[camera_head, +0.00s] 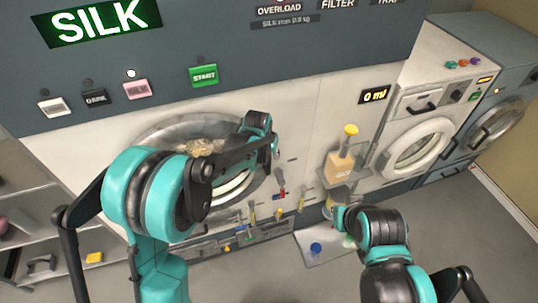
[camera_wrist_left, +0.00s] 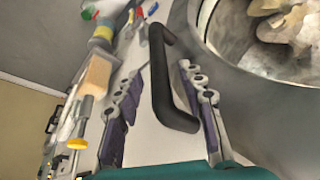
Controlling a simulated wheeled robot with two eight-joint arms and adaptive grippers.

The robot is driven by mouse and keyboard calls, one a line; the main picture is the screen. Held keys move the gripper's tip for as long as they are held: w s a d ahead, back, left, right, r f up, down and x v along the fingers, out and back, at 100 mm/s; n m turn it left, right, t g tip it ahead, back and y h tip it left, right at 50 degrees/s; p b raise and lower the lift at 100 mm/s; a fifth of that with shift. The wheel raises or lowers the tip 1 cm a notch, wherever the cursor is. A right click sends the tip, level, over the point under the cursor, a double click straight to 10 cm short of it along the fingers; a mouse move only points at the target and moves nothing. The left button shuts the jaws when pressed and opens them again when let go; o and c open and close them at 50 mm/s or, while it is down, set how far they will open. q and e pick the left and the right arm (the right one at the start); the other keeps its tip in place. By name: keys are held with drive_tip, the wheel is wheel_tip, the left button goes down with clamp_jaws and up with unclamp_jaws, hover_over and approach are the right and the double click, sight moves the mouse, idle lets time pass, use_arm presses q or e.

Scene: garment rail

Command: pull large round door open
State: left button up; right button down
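The large round door (camera_head: 150,133) is on the front of the big washer, with a metal rim and pale laundry behind its glass. It looks closed. In the left wrist view its glass and grey rim (camera_wrist_left: 240,80) fill the right side. A black bar handle (camera_wrist_left: 162,85) stands beside the rim, between the two fingers of my left gripper (camera_wrist_left: 164,72). The fingers are apart, with gaps to the bar on both sides. In the head view my left gripper (camera_head: 264,135) is at the door's right edge, partly hiding it. My right gripper (camera_head: 343,218) is low at right; its fingers are unclear.
A bottle with a yellow cap (camera_head: 340,165) stands on a small shelf right of the door. Several small tools hang below the door. A white washer (camera_head: 415,110) stands at right. A shelf rack (camera_head: 40,235) is at lower left.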

use_arm(q)
drive_tip(key=shift+w+f, duration=0.25)
drive_tip(key=shift+f, duration=0.45)
clamp_jaws()
drive_tip(key=shift+s, duration=0.1)
